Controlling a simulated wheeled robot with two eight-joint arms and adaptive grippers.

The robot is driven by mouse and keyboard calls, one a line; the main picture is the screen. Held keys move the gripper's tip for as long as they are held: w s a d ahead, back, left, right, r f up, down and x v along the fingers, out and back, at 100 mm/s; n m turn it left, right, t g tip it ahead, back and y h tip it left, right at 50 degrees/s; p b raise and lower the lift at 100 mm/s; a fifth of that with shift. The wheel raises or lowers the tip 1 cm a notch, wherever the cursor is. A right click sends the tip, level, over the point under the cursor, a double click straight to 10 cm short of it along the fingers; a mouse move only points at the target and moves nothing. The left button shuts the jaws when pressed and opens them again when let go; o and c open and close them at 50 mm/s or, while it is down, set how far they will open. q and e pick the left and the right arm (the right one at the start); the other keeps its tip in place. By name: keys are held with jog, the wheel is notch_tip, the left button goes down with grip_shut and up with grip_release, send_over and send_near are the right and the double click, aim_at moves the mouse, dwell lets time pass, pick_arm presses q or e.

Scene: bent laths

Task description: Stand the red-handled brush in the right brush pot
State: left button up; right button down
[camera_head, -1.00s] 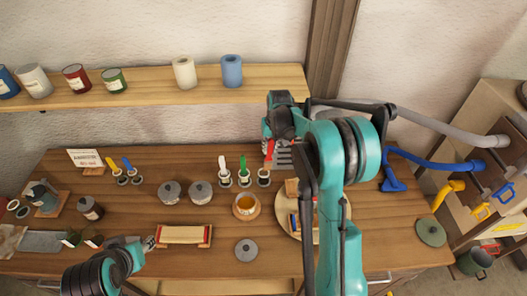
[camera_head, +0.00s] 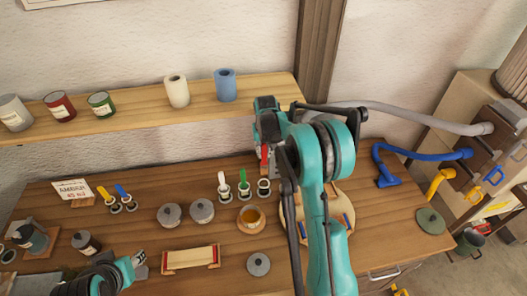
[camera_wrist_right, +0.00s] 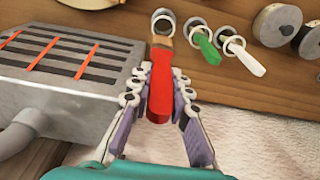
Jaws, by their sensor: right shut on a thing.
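The red-handled brush (camera_wrist_right: 160,85) is between the fingers of my right gripper (camera_wrist_right: 158,98), which is shut on its handle. Its bristle end points down toward the bench. The brush also shows as a red strip in the head view (camera_head: 264,157), above the right brush pot (camera_head: 264,187). In the right wrist view the pot's pale ring (camera_wrist_right: 163,17) lies just beyond the bristle tip and looks empty. I cannot tell whether the tip is over the opening. My left gripper (camera_head: 139,257) is at the lower left; its finger state is unclear.
Pots beside it hold a green-handled brush (camera_head: 243,184) and a white-handled brush (camera_head: 222,184). A slotted grey box (camera_wrist_right: 65,75) stands close to my right gripper. An amber-filled bowl (camera_head: 250,219) and lidded tins (camera_head: 202,211) stand nearby.

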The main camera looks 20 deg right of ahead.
aim_at(264, 168)
jog(key=shift+f+b, duration=1.3)
jog(key=shift+f, duration=1.3)
jog(key=shift+f+b, duration=2.25)
jog(key=shift+f, duration=0.5)
jog(key=c, duration=1.3)
grip_release()
jog(key=shift+c, duration=0.2)
jog(key=r, duration=0.4)
jog(key=s+r, duration=0.1)
jog(key=r, duration=0.7)
jog(key=shift+s+a, duration=0.25)
